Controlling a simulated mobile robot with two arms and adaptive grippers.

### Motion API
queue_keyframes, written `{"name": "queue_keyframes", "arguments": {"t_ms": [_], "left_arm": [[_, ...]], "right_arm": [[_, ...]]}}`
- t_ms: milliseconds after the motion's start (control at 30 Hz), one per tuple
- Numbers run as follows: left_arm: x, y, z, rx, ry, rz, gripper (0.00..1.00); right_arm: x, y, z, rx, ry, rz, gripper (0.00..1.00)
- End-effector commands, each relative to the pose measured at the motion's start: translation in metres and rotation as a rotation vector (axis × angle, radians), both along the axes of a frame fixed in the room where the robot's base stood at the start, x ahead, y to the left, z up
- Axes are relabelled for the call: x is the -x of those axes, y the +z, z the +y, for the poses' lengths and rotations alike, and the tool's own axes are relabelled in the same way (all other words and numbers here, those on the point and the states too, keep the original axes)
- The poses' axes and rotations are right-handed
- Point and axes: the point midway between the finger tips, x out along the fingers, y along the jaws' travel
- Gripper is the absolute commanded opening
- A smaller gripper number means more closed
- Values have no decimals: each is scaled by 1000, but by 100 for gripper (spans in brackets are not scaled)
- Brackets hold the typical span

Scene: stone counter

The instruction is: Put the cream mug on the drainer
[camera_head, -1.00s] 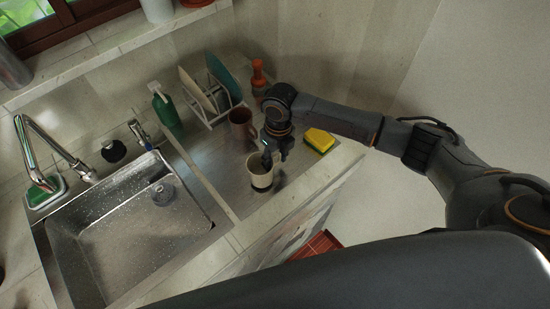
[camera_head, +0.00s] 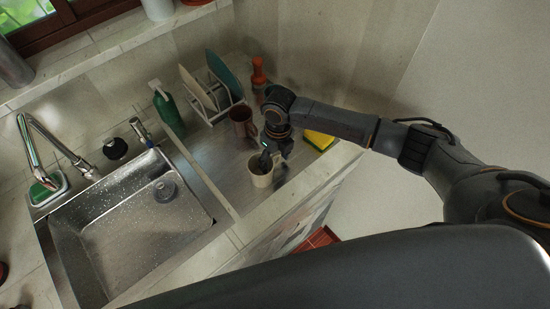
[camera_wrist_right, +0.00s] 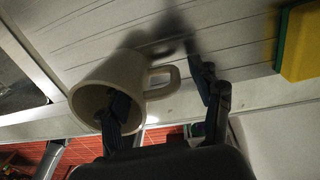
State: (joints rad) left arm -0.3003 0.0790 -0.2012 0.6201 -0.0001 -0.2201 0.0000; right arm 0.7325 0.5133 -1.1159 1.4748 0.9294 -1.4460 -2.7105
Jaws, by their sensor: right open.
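The cream mug (camera_head: 261,176) stands on the ribbed metal drainer (camera_head: 207,150) right of the sink, near the counter's front edge. In the right wrist view the mug (camera_wrist_right: 97,80) has its mouth toward me and its handle on the right. My right gripper (camera_head: 271,158) is open at the mug. In the wrist view one finger of the gripper (camera_wrist_right: 165,100) reaches into the mug's mouth and the other is outside, beyond the handle. Whether the fingers touch the mug is unclear. My left gripper is not in view.
A brown mug (camera_head: 241,121), a rack with plates (camera_head: 213,110) and an orange-topped bottle (camera_head: 258,72) stand behind. A yellow sponge (camera_head: 319,140) lies right of my gripper. A green bottle (camera_head: 168,110) and the sink (camera_head: 120,228) are left. Bare drainer lies left of the cream mug.

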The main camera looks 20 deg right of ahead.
Motion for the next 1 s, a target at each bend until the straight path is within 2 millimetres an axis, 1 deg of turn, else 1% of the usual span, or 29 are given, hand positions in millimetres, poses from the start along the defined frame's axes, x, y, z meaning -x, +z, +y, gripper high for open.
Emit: {"name": "queue_keyframes", "arguments": {"t_ms": [67,167,400,500,600,700,800,1000], "left_arm": [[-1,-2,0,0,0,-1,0],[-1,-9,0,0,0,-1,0],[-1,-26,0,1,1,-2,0],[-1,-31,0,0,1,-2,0],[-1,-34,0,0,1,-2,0],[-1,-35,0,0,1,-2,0],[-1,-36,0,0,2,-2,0],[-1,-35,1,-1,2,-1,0]], "right_arm": [[-1,6,-1,-1,0,-3,64],[-3,21,-2,-1,0,-6,64],[-4,73,-5,-1,1,-7,64],[-4,92,-6,-1,0,-5,64],[-4,107,-6,-1,-1,-4,64],[-4,116,-7,0,-1,-1,64],[-3,120,-7,-1,-1,0,64],[-3,121,-7,-1,-1,0,64]]}}
